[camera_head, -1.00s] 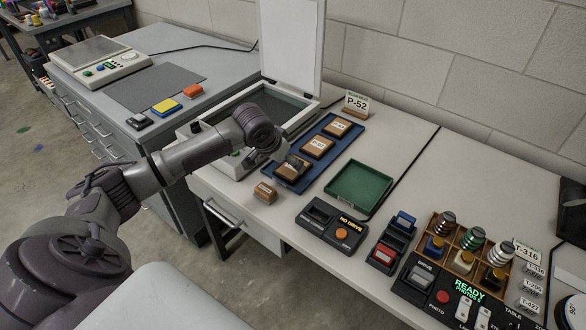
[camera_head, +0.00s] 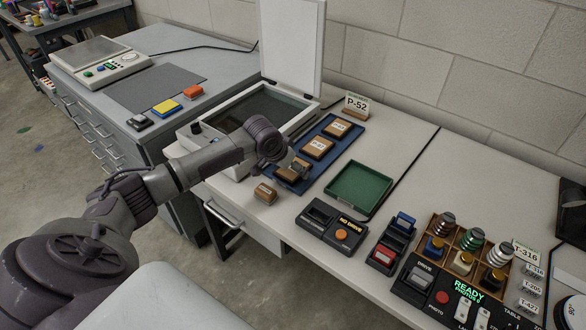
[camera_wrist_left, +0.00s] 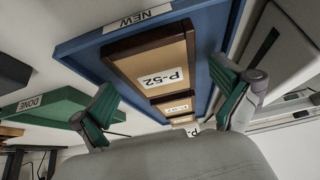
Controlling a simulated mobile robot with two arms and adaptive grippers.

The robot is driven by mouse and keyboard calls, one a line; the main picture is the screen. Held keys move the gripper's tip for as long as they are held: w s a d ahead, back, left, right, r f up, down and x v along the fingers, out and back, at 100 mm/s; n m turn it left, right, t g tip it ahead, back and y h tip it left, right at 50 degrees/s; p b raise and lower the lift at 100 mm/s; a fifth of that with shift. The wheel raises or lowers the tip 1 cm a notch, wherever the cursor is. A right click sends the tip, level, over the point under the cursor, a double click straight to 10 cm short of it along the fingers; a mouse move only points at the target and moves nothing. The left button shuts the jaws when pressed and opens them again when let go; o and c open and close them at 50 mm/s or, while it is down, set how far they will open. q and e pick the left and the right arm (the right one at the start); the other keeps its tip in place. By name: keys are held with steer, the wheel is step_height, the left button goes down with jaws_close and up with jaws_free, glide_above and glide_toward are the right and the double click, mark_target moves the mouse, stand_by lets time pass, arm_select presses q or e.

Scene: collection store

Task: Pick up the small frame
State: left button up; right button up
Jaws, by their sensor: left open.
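The blue tray (camera_head: 336,160) holds a row of brown labelled frames: a far frame (camera_head: 338,129), a middle frame (camera_head: 318,147) and a near frame (camera_head: 283,175) partly hidden by my gripper. In the left wrist view the tray (camera_wrist_left: 90,43) reads NEW, and the nearest frame (camera_wrist_left: 150,68) reads P-52. My left gripper (camera_head: 296,165) is over the near end of the tray. In the wrist view its green-padded fingers (camera_wrist_left: 167,100) are open and apart, with the nearest frame seen between them. I cannot tell which frame is the small one. My right gripper is not in view.
An empty green tray (camera_head: 359,188) is to the right. The open scanner (camera_head: 262,108) stands behind left. A P-52 sign (camera_head: 356,104) stands at the back. A black control box (camera_head: 331,223) is in front.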

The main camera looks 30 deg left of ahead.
arm_select(q)
steer(key=shift+f, duration=0.15)
stand_by(0.3)
steer(key=c, duration=1.1)
steer(key=shift+c, duration=0.2)
